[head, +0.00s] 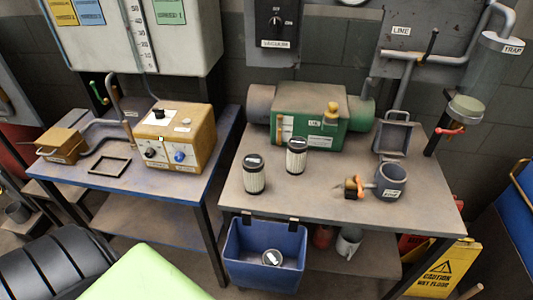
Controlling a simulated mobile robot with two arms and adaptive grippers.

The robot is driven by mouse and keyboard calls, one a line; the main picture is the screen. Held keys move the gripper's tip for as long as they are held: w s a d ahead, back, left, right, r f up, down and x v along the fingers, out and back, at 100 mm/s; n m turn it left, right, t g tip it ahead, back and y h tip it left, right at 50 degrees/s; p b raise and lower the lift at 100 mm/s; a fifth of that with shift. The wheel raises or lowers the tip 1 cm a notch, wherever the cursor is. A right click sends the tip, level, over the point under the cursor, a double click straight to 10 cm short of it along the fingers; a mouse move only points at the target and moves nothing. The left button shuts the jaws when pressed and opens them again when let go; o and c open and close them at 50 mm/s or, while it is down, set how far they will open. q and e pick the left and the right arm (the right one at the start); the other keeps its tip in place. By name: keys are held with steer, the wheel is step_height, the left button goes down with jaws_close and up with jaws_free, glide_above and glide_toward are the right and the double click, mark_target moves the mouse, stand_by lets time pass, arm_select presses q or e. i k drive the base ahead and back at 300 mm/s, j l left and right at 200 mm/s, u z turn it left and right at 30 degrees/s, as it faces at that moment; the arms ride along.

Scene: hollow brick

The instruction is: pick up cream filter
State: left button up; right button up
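Two pleated filters with dark end caps and pale, cream-looking sides stand upright on the right table (350,215). The nearer filter (254,175) is close to the table's front left edge. The other filter (297,157) stands a little behind it and to its right, in front of the green machine. They are apart, and both look alike in colour from here. A round pale-topped object (272,257) lies inside the blue bin (245,262); its sides are mostly hidden. Neither of my grippers shows in the head view.
Behind the filters is the green machine (318,112). The left table (90,178) holds a tan control box (173,137). A yellow caution sign (440,270) stands lower right.

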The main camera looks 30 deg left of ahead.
mark_target(252, 164)
steer(key=u, duration=1.15)
